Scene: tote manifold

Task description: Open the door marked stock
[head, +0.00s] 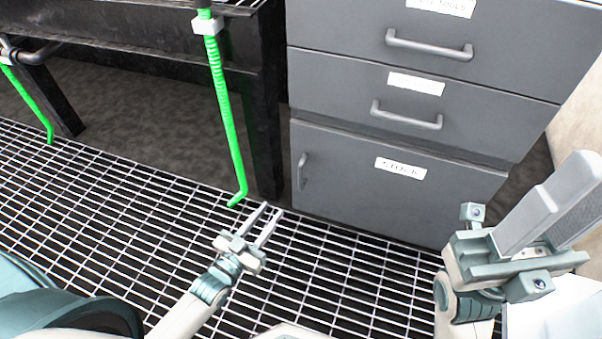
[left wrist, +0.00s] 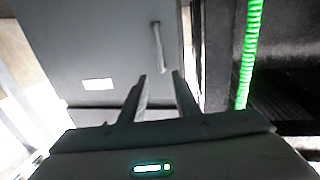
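The grey door marked STOCK (head: 375,190) is the lowest front of the cabinet and appears shut. Its label (head: 400,168) is white, and its short upright handle (head: 302,172) sits near the left edge. The door (left wrist: 100,45) and handle (left wrist: 159,45) also show in the left wrist view. My left gripper (head: 266,222) is open and empty, below and left of the handle and apart from it. In the left wrist view its two fingers (left wrist: 160,76) point toward the handle with a gap between them. My right gripper (head: 560,200) is at the right, its fingers close together; their gap is unclear.
Two labelled drawers with bar handles (head: 430,45) (head: 406,115) are above the door. A dark metal table (head: 150,50) stands left, with green hoses (head: 225,110) hanging near the door's handle side. The grating floor (head: 330,270) before the cabinet is clear. A pale wall (head: 580,110) is right.

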